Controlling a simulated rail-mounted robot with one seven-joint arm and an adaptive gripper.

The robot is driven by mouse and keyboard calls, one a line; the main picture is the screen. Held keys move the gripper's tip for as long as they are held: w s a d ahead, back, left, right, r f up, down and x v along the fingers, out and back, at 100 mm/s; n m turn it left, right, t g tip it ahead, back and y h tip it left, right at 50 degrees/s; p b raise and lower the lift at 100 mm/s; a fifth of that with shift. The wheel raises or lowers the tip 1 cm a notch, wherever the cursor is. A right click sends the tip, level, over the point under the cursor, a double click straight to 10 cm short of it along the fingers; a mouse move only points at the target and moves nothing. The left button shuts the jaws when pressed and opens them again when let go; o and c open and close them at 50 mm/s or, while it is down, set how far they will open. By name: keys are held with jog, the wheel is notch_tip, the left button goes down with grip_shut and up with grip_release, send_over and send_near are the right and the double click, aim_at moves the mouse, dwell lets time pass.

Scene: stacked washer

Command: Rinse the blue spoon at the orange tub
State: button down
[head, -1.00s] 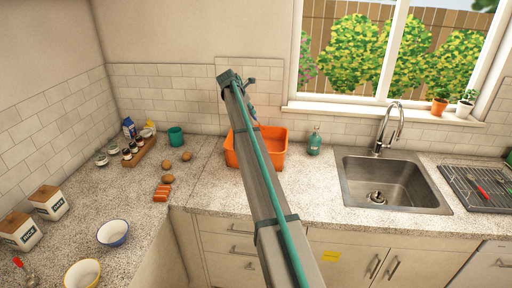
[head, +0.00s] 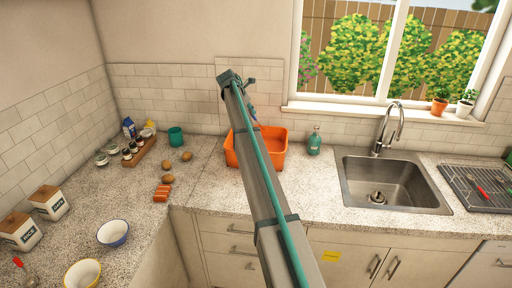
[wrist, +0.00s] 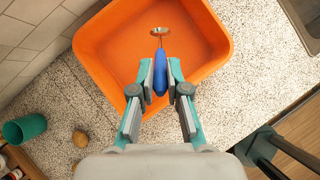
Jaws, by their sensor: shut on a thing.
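The blue spoon (wrist: 160,72) is held by its blue handle in my gripper (wrist: 160,78), which is shut on it in the wrist view. Its metal bowl end points away from the gripper, over the orange tub (wrist: 100,48). In the head view the orange tub (head: 273,158) stands on the counter left of the sink, partly hidden behind my arm. In that view a small blue bit near the tub's back may be the spoon, but my arm covers most of it. I cannot tell how high the spoon is above the tub floor.
A green soap bottle (head: 314,142) stands just right of the tub, before the sink (head: 390,180). A teal cup (head: 175,137), potatoes (head: 168,179) and a spice rack (head: 139,153) lie to the left. Bowls (head: 112,233) stand at the front left.

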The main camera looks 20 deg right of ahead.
aim_at(256, 120)
jog(key=shift+r, duration=0.15)
jog(key=shift+r, duration=1.9)
notch_tip(256, 120, down, 11)
jog(key=b, duration=1)
jog(key=shift+r+b, duration=0.15)
jog(key=shift+b, duration=0.15)
